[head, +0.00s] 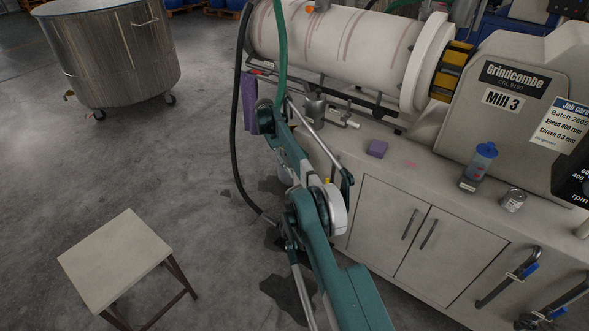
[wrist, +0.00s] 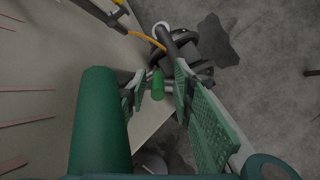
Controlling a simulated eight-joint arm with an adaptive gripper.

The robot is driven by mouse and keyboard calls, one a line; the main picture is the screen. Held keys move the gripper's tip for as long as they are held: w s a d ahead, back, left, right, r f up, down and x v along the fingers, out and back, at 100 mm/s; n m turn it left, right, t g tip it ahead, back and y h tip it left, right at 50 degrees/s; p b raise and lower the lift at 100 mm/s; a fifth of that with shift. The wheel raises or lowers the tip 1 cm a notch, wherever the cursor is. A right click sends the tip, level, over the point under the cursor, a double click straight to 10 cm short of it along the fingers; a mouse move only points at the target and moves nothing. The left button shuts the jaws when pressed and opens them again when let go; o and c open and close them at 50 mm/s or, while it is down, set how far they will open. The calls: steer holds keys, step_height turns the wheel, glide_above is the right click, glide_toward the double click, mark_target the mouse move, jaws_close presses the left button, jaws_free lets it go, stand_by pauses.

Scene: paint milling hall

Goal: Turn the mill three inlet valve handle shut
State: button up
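Mill 3, with its label plate (head: 503,100), stands at the right in the head view; its white barrel (head: 340,40) runs left. In the wrist view a small green handle (wrist: 158,86), apparently the inlet valve handle, lies between and just beyond my fingertips. My gripper (wrist: 160,96) is open, with a pad on each side of the handle and gaps visible. I cannot tell whether either pad touches it. In the head view my own arm hides the handle and the valve, and the fingers do not show clearly.
A thick green hose (wrist: 98,125) runs close beside my left finger; it also hangs from above in the head view (head: 281,45). A purple cloth (head: 248,103) and a black hose (head: 236,130) hang near my arm. A stool (head: 115,252) and steel tub (head: 115,50) stand left.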

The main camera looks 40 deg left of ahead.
steer(key=shift+w+r, duration=0.1)
steer(key=shift+r, duration=4.95)
jaws_close()
steer(key=s+d+r+m+y+p, duration=0.1)
steer(key=d+m+y+p, duration=0.1)
steer(key=m, duration=0.8)
steer(key=s+d+r+m+t+y+p, duration=0.1)
steer(key=d+m+y+p, duration=0.2)
steer(key=m, duration=0.8)
steer(key=s+d+r+m+y+p, duration=0.1)
steer(key=d+m+y+p, duration=0.2)
steer(key=d+m, duration=0.3)
steer(key=m+y, duration=0.1)
steer(key=m, duration=0.3)
steer(key=shift+s+d+r+y, duration=0.2)
steer(key=shift+s+r+y, duration=0.1)
steer(key=shift+r+y, duration=0.1)
